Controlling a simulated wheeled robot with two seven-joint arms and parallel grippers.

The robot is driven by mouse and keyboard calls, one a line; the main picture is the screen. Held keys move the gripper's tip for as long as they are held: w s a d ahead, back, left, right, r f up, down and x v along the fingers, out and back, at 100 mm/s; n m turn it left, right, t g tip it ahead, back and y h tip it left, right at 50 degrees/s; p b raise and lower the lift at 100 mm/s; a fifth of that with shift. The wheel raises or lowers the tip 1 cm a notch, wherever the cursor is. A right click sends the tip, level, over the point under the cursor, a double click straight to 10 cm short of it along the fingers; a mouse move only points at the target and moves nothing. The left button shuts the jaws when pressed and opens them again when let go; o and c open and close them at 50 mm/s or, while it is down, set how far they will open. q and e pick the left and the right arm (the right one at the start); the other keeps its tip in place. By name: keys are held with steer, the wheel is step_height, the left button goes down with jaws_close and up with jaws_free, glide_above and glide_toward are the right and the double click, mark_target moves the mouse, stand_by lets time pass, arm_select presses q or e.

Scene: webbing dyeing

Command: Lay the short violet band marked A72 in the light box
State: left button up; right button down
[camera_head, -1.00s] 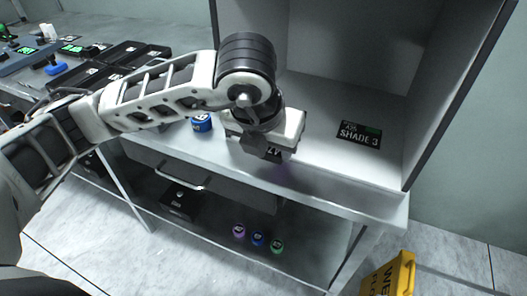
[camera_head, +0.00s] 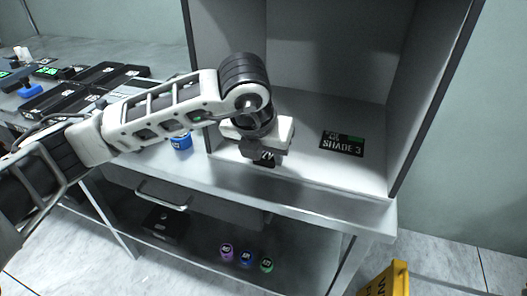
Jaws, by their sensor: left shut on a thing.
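The light box (camera_head: 432,95) is a tall grey box with an open front, standing on the bench. My left gripper (camera_head: 262,155) is just inside its opening, at the front left, low over the floor. It is shut on a small dark piece with white marking (camera_head: 267,160), which I take for the A72 band. The marking is only partly visible and I cannot read it in full. The band's violet colour does not show clearly, and the gripper hides most of it. I cannot tell whether it touches the floor. My right gripper is out of view.
A black "SHADE 3" card (camera_head: 342,143) lies on the box floor, right of the gripper. A blue roll (camera_head: 181,141) stands left of the box. Violet (camera_head: 227,250), blue (camera_head: 246,258) and green (camera_head: 267,264) rolls sit on the lower shelf. A yellow sign (camera_head: 388,280) stands at the front right.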

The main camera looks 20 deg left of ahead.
arm_select(q)
steer(key=o, duration=1.1)
